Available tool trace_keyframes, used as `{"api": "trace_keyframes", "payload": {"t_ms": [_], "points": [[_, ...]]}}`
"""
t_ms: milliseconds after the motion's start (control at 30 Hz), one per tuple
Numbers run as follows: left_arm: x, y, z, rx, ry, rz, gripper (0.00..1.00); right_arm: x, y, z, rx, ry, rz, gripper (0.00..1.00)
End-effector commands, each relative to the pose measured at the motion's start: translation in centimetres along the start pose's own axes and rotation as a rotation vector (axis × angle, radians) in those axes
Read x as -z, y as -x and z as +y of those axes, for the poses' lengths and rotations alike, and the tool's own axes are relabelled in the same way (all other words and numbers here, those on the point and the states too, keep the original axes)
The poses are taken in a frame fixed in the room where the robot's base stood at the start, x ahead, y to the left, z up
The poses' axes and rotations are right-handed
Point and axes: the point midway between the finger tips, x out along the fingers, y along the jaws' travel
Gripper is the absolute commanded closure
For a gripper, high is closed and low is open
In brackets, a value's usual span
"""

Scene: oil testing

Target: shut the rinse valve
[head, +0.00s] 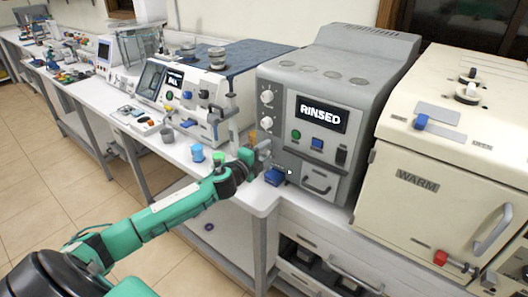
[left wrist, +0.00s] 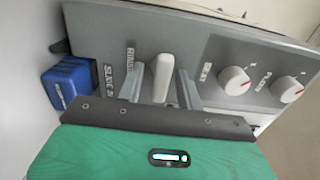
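The rinse valve's white lever (left wrist: 161,77) shows in the left wrist view, on the grey front panel beside a printed label that seems to read RINSE. It lies crosswise to the row of knobs. My left gripper (left wrist: 161,88) has one finger on each side of the lever, with a narrow gap seen on both sides. In the head view my left gripper (head: 263,152) is at the left front edge of the grey machine (head: 325,110), whose screen (head: 321,114) reads RINSED. There the gripper hides the lever. My right gripper is in neither view.
Two white knobs with red marks (left wrist: 235,81) sit on the same panel. A blue block (left wrist: 70,82) is close to the left finger; in the head view a blue item (head: 275,177) is below the gripper.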

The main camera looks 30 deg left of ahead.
Motion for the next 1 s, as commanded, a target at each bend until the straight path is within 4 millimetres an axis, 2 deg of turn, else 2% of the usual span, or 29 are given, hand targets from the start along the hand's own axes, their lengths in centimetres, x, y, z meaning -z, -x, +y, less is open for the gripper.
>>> {"api": "trace_keyframes", "payload": {"t_ms": [167,333,1000], "points": [[0.0,0.1,0.0,0.000,0.001,0.000,0.64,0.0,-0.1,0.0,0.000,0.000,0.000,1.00],[0.0,1.4,0.2,0.000,0.001,0.000,0.64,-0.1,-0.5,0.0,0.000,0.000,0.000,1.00],[0.0,10.2,0.3,-0.002,0.001,0.000,0.64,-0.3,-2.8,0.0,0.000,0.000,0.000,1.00]]}}
